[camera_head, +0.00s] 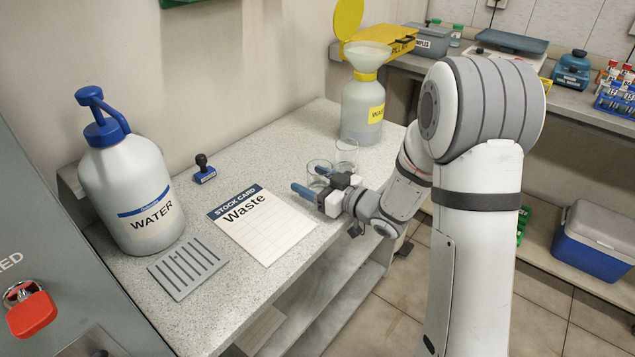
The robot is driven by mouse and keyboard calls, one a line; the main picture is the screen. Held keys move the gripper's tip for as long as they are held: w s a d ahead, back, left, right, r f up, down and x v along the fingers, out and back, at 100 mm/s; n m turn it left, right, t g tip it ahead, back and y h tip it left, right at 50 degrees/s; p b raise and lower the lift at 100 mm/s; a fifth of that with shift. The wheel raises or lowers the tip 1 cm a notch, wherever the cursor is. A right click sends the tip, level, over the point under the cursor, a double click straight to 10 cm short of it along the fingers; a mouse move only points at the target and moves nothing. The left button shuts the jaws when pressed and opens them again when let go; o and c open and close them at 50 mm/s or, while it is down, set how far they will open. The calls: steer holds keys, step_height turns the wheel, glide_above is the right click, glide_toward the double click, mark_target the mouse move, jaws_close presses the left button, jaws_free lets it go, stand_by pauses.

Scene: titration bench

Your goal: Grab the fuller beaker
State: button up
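Two small clear glass beakers stand on the speckled bench. The nearer beaker (318,163) is partly hidden behind my gripper. The farther beaker (347,153) stands just behind and to the right, near the foot of the waste bottle. Their liquid levels are too small and faint to compare. My gripper (304,178) points left, low over the bench, with its two blue fingers spread apart. The nearer beaker shows beside and partly between the fingers; I cannot tell whether they touch it.
A waste bottle with funnel (362,106) stands behind the beakers. A stock card (262,224) lies left of my gripper, with a stamp (204,168), water bottle (131,190) and grey slotted plate (187,267) beyond. The bench's front edge runs below my gripper.

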steer(key=c, duration=0.9)
steer(key=shift+o, duration=0.2)
steer(key=shift+r, duration=0.25)
